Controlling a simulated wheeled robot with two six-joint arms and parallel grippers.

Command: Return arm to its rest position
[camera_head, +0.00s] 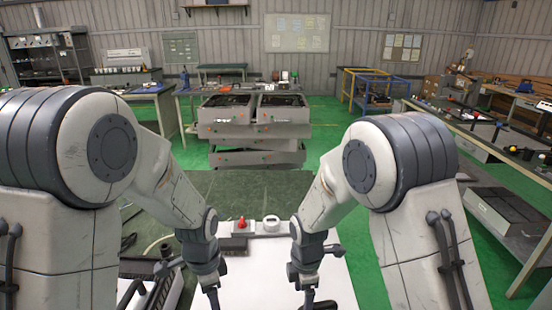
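My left gripper (213,298) hangs down over the white work surface at the bottom of the view. My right gripper (309,299) hangs down over the same surface, a little to the right. Both are cut by the lower frame edge, so I cannot tell whether they are open or shut, and I see nothing clearly held. Between the two wrists, a red knob or button (241,224) sits on a pale box. Beside it stands a white round device (271,223). I cannot make out a heating element.
The white surface (338,290) lies on a dark green table (250,187). A dark object (135,288) lies at its lower left. A grey cabinet (255,131) stands beyond. A workbench (450,122) runs along the right, with green floor (330,118) between.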

